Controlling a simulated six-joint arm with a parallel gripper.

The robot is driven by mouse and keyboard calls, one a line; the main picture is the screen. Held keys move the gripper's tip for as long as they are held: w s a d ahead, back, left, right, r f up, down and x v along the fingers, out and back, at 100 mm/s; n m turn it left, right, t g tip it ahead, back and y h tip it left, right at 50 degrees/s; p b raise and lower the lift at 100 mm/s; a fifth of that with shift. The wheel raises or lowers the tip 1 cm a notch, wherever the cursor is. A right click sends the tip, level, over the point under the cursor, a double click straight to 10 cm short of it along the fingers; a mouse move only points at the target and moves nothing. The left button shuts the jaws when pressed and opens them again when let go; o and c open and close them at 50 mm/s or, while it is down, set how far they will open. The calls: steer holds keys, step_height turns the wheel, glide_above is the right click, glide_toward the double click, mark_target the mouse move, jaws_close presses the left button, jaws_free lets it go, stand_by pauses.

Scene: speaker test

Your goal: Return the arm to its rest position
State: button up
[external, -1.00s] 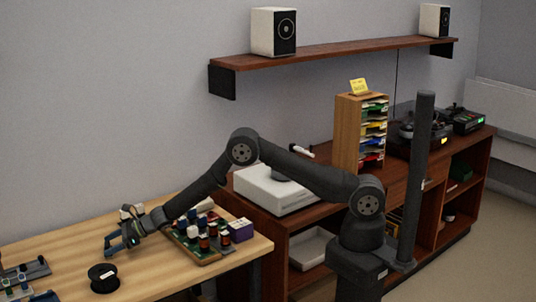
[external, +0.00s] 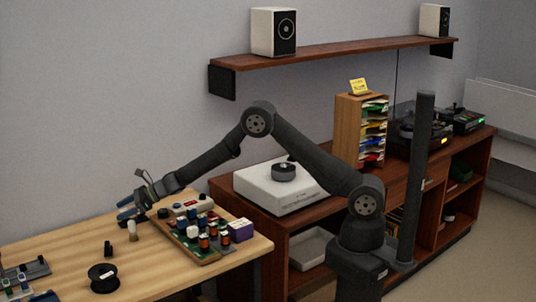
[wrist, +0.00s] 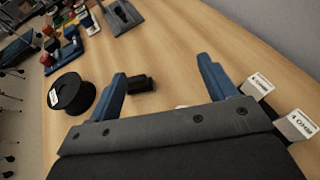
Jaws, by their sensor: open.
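My arm reaches over the light wooden bench (external: 75,244) on the left. My gripper (external: 126,213) is open with blue fingers and holds nothing. It is above the bench, at the back left of the parts board. In the wrist view my gripper (wrist: 162,68) shows its two blue fingers spread apart. A small black block (wrist: 140,85) shows between them, lower on the wood. The block (external: 108,248) stands on the bench, apart from the gripper, near a small pale peg-like piece (external: 132,231).
A black spool (external: 103,277) lies at the bench front. A board with several coloured components (external: 205,238) lies right of the gripper. A white box-like device (external: 275,188) sits on the dark cabinet. A shelf (external: 340,49) with two speakers hangs above.

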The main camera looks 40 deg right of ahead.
steer(key=w+d+r+m+t, duration=0.1)
steer(key=w+d, duration=0.4)
steer(key=d, duration=0.2)
steer(key=w+d+r, duration=0.2)
steer(key=w+d, duration=0.3)
steer(key=d, duration=0.2)
steer(key=w+d+r+m+t+h, duration=0.1)
steer(key=w+d, duration=0.2)
steer(key=d, duration=0.9)
steer(key=w+d+r+m+t, duration=0.1)
steer(key=w+d+r, duration=0.1)
steer(key=d, duration=1)
steer(key=w+d+r+m+t+h, duration=0.1)
steer(key=w+d+r, duration=0.1)
steer(key=d, duration=0.9)
steer(key=shift+w+d+h, duration=0.3)
steer(key=shift+w+d, duration=0.1)
steer(key=shift+w, duration=0.45)
